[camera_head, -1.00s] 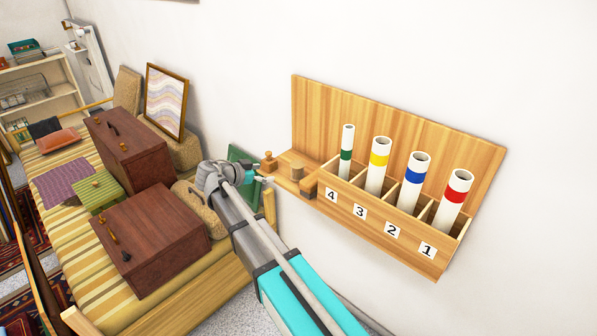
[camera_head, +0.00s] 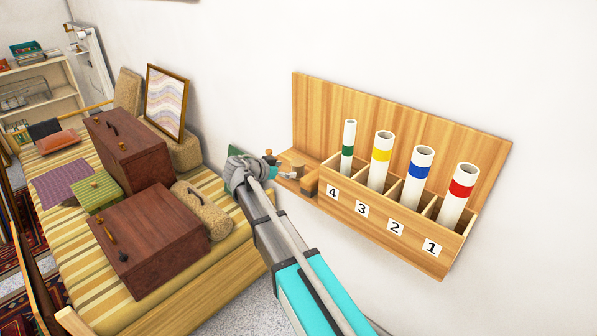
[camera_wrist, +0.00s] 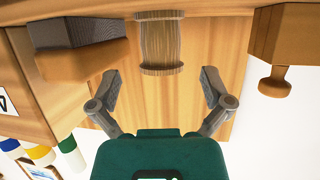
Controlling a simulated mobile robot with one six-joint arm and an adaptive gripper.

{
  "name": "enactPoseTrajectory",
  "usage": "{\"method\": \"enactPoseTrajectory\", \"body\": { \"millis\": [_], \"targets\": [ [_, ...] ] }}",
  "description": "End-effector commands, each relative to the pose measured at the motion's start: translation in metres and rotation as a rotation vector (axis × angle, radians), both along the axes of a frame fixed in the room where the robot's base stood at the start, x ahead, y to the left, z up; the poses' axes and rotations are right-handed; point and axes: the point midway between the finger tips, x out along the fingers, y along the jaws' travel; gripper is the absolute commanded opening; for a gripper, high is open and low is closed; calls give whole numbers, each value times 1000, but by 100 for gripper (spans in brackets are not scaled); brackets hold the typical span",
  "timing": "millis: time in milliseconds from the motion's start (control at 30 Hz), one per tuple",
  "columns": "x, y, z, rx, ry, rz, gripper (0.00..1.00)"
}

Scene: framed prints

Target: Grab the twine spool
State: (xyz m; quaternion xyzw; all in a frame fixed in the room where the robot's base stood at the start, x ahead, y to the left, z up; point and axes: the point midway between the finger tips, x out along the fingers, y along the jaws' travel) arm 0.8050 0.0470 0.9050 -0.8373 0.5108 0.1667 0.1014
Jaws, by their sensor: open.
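The twine spool (camera_wrist: 161,43) is a small brownish spool on the wooden shelf ledge; in the wrist view it lies straight ahead of my gripper, between the lines of its two fingers. It also shows in the head view (camera_head: 298,169), close to the tip of my arm. My gripper (camera_wrist: 160,90) is open and empty, its grey fingers spread apart just short of the spool. In the head view my gripper (camera_head: 287,176) is at the left end of the wall shelf.
A dark-topped wooden block (camera_wrist: 82,47) stands left of the spool in the wrist view, and a knobbed wooden piece (camera_wrist: 277,80) is on the right. The wall rack (camera_head: 385,215) holds tubes in numbered slots. Wooden cases (camera_head: 150,240) lie on the striped bed.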

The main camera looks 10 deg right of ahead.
Motion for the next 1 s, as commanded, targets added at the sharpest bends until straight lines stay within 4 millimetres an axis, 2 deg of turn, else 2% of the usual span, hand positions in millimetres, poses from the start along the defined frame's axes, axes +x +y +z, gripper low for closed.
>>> {"method": "enactPoseTrajectory", "body": {
  "millis": [267, 700, 1000],
  "targets": [
    [1, -3, -1, 0, 0, -2, 99],
    [21, -40, -16, 0, 0, -2, 99],
    [23, -46, -16, 0, 0, -2, 99]
  ]
}}
